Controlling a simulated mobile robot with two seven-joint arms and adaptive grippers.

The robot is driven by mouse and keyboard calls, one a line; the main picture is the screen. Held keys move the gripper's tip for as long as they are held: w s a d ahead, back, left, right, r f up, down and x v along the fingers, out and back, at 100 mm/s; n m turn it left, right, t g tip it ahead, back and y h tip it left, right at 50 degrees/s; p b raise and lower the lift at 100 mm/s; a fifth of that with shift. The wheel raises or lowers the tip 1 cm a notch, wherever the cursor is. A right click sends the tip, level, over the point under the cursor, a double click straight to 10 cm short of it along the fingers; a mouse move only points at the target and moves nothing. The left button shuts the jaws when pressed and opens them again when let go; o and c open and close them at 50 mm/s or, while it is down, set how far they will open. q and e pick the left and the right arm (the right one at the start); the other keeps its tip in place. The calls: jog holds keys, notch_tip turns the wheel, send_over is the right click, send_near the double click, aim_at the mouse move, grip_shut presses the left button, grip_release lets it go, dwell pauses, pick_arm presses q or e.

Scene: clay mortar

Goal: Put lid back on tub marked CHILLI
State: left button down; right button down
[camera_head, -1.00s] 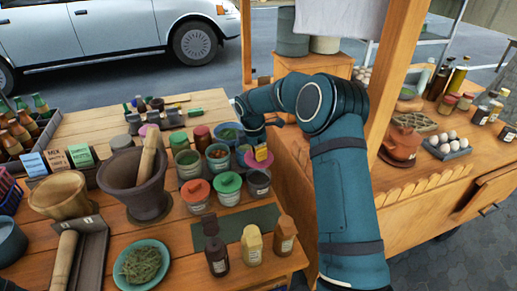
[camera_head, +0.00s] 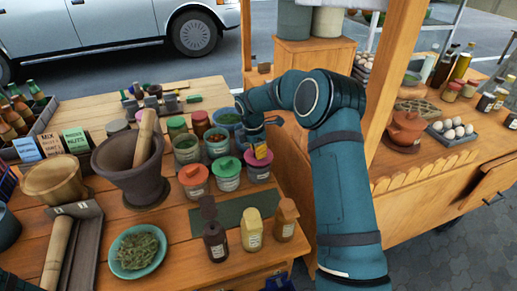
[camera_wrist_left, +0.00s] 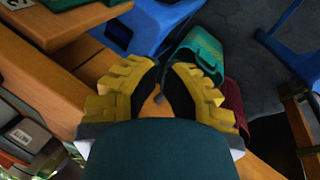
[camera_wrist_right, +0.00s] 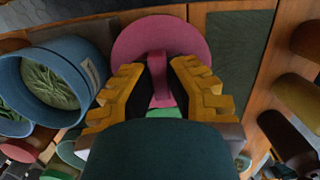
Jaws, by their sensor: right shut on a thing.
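My right gripper (camera_wrist_right: 162,80) is shut on the upright grip of a round pink lid (camera_wrist_right: 165,38). In the head view the right gripper (camera_head: 257,147) and the pink lid (camera_head: 257,161) are over a grey tub (camera_head: 258,175) at the table's right edge. The lid lines up with the tub's mouth. I cannot tell whether it rests on the rim or hovers just above. The tub's label is too small to read. My left gripper (camera_wrist_left: 160,70) points down beside a wooden edge, away from the tubs, with nothing clearly held. Its opening is unclear.
A red-lidded tub (camera_head: 193,178) and a green-lidded tub (camera_head: 226,172) stand left of the grey tub, with open tubs behind. A blue tub (camera_wrist_right: 65,80) is close in the right wrist view. Three bottles (camera_head: 251,230) stand in front.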

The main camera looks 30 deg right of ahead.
jog(key=shift+p, duration=0.5)
dwell(1.2)
jog(key=shift+f+p, duration=0.2)
jog(key=shift+p, duration=0.15)
dwell(1.3)
jog(key=shift+c, duration=2)
grip_release()
jog(key=shift+r, duration=0.1)
jog(key=shift+r+p, duration=2.75)
jog(key=shift+r, duration=0.7)
